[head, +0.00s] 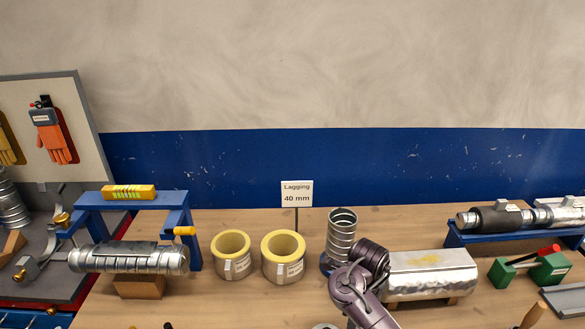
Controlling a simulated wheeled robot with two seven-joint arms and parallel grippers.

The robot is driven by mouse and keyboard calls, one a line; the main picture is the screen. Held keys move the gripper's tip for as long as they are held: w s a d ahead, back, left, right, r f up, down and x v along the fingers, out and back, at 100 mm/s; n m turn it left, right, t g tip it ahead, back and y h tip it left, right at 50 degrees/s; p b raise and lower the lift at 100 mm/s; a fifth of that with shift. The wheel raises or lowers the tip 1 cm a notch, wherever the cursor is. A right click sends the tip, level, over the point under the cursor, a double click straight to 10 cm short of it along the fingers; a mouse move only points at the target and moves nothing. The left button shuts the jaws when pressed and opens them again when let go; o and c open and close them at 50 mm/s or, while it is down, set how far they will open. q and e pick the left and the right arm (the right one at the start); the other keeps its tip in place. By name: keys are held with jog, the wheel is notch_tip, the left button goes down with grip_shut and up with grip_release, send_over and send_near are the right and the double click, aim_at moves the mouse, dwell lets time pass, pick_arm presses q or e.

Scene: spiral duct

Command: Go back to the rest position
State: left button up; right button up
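A dark purple jointed arm link of mine (362,290) rises from the bottom edge, right of centre, in the head view. It stands in front of the bench, between a spiral duct piece and a shiny metal-clad block. I cannot make out any gripper fingers on it. No other arm shows, and neither gripper is in view. The upright spiral duct piece (342,228) stands just behind my arm link, which hides part of its base. The metal-clad block (430,275) lies right of the link, its left end close to it in the picture.
Two yellow-topped lagging rings (232,268) stand left of centre by a "Lagging 40 mm" sign (297,193). A blue frame (180,215) and silver duct (130,259) are at left. A blue rack with pipes (490,217) and a green tool (545,268) are at right.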

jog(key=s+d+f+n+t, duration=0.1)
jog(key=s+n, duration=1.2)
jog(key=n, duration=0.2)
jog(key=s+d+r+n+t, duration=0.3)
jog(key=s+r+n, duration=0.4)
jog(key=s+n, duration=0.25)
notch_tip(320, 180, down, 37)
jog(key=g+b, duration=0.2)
jog(key=b, duration=0.6)
pick_arm(q)
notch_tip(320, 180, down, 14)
jog(key=b, duration=0.6)
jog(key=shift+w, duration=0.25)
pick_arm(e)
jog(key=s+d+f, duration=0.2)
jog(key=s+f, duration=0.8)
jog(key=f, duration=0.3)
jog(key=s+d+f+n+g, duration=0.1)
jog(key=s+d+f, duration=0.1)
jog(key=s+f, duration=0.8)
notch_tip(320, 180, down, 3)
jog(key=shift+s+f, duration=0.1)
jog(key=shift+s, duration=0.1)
